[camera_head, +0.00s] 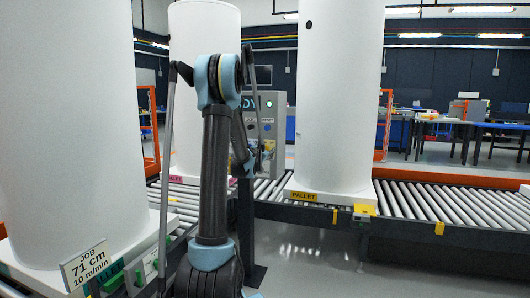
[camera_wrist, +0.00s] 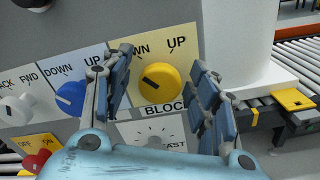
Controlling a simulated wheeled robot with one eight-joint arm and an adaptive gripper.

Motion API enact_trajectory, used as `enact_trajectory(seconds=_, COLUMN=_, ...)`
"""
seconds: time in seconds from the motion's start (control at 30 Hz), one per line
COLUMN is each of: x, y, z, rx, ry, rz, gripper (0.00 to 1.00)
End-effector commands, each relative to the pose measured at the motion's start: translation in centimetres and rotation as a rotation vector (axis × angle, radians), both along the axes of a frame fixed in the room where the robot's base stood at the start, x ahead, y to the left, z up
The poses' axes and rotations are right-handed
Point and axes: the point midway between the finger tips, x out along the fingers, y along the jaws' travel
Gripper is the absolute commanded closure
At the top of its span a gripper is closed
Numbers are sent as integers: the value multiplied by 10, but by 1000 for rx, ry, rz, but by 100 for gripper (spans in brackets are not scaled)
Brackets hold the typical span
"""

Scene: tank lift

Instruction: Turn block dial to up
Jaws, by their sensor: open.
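The block dial is a round yellow knob (camera_wrist: 163,86) on a cream plate in the wrist view, with "UP" above right, a partly hidden "DOWN" above left and "BLOCK" below. Its short dark mark lies left of centre and points to the upper left, on the DOWN side. My gripper (camera_wrist: 161,62) is open, with one blue-padded finger on each side of the knob. I cannot tell whether either finger touches it. In the head view, my arm hides much of the grey control cabinet (camera_head: 272,105), and the dial is too small to make out.
Left of the yellow dial are a blue dial (camera_wrist: 70,98) and a white dial (camera_wrist: 14,110), with a red knob (camera_wrist: 36,162) below. A large white tank (camera_head: 335,90) stands on the roller conveyor (camera_head: 440,202) to the right.

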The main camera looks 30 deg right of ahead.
Motion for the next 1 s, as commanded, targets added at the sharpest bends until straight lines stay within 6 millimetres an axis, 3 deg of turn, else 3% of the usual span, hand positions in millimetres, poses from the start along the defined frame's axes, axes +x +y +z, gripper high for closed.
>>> enact_trajectory(seconds=0.07, x=0, y=0, z=0, rx=0, ry=0, rz=0, gripper=50)
enact_trajectory(seconds=0.23, x=0, y=0, z=0, rx=0, ry=0, rz=0, gripper=89)
enact_trajectory(seconds=0.27, x=0, y=0, z=0, rx=0, ry=0, rz=0, gripper=91)
enact_trajectory(seconds=0.67, x=0, y=0, z=0, rx=30, ry=-35, rz=0, gripper=91)
enact_trajectory(seconds=1.0, x=-1, y=0, z=-1, rx=181, ry=-212, rz=0, gripper=91)
